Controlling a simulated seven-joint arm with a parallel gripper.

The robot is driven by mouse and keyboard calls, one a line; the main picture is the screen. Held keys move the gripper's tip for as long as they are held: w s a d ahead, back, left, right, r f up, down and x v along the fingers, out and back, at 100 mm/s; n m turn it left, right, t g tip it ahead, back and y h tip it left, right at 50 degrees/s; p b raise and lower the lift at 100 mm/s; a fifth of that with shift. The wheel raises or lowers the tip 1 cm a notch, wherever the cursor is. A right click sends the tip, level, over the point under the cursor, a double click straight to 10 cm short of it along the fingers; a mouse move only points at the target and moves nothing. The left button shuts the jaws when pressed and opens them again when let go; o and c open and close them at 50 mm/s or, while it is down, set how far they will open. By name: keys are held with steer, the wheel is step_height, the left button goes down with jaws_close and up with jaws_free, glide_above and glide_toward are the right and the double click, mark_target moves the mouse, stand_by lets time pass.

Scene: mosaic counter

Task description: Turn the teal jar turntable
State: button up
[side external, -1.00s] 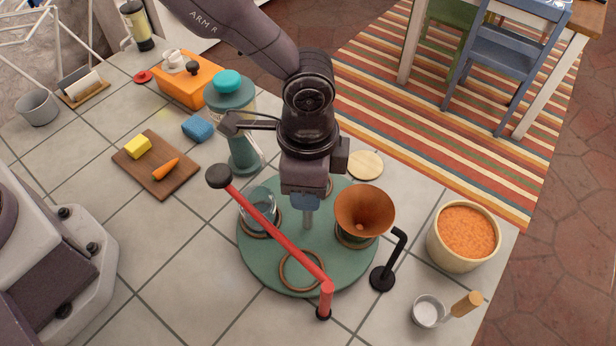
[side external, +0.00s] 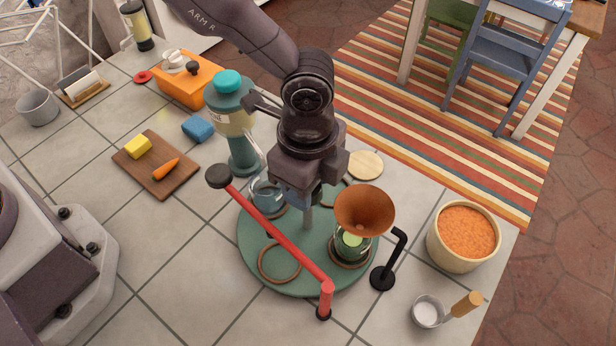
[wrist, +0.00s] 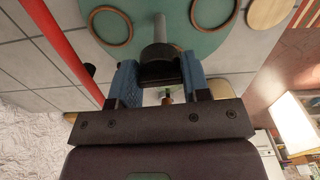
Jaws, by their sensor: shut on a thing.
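The teal turntable (side external: 250,238) is a round disc with brown rings and a central post (side external: 308,219). My gripper (side external: 308,197) is above its middle. In the wrist view, my gripper's blue fingers (wrist: 160,75) are shut on the black knob (wrist: 159,54) at the top of the post. A clear glass jar (side external: 266,192) stands at the turntable's back left. Another jar (side external: 352,245), with something green in it, stands under the copper funnel (side external: 364,207). An empty ring (side external: 280,262) lies at the front left. My gripper partly hides the back of the disc.
A red bar (side external: 270,236) with a black end slants over the turntable. A black bent stand (side external: 384,278) is close at its right. A tub of orange grains (side external: 466,232) stands farther right. A teal-lidded dispenser (side external: 232,120) stands behind, left of my gripper.

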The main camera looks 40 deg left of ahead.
steer(key=shift+m, duration=0.4)
stand_by(0.4)
steer(key=o, duration=1)
step_height(320, 180, up, 13)
